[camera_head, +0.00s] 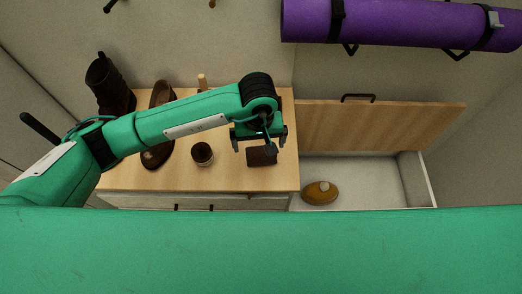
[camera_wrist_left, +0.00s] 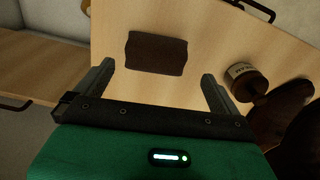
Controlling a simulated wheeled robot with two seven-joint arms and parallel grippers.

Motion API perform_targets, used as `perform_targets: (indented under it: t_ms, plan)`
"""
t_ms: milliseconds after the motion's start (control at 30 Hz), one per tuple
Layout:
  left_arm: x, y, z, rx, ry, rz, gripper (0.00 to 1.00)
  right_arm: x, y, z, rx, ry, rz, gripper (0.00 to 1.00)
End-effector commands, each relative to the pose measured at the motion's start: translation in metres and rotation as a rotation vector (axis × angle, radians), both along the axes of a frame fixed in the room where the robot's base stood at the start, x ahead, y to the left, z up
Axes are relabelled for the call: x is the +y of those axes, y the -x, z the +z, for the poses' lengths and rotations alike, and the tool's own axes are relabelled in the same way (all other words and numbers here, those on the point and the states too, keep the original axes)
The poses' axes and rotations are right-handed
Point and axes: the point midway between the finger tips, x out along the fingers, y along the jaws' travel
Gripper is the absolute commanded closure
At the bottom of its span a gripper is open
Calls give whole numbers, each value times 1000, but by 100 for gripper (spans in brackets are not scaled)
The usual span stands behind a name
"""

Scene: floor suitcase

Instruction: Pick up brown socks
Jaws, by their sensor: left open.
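The brown socks (camera_head: 262,157) look like a dark brown folded bundle lying on the wooden top near its right end. They also show whole in the left wrist view (camera_wrist_left: 157,53), at upper centre. My left gripper (camera_head: 260,144) is open and empty above the socks. In the left wrist view its two fingers (camera_wrist_left: 158,72) stand wide apart, and the socks lie a little beyond the fingertips, with no contact visible. In the head view the gripper partly covers the back of the socks. My right gripper is not in view.
A dark-lidded jar (camera_head: 202,154) stands left of the socks. Brown shoes (camera_head: 157,155) and a dark boot (camera_head: 110,86) are farther left. A wooden lid (camera_head: 375,127) stands raised behind an open white compartment (camera_head: 375,180) holding a yellow-brown oval object (camera_head: 320,193). A purple roll (camera_head: 400,22) hangs above.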

Motion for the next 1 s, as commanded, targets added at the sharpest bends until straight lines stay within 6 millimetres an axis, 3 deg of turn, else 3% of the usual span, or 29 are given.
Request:
perform_targets:
  t_ms: [267,600,867,900,1000]
  plan:
    - [-2,0,-16,3,0,1,0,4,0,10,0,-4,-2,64]
    - [-6,-3,-56,2,1,1,0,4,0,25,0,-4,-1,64]
    - [-6,-4,-60,0,2,0,0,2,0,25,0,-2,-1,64]
    - [-6,-4,-60,0,2,0,2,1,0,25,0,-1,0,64]
    - [-6,-3,-59,0,2,0,22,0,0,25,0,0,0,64]
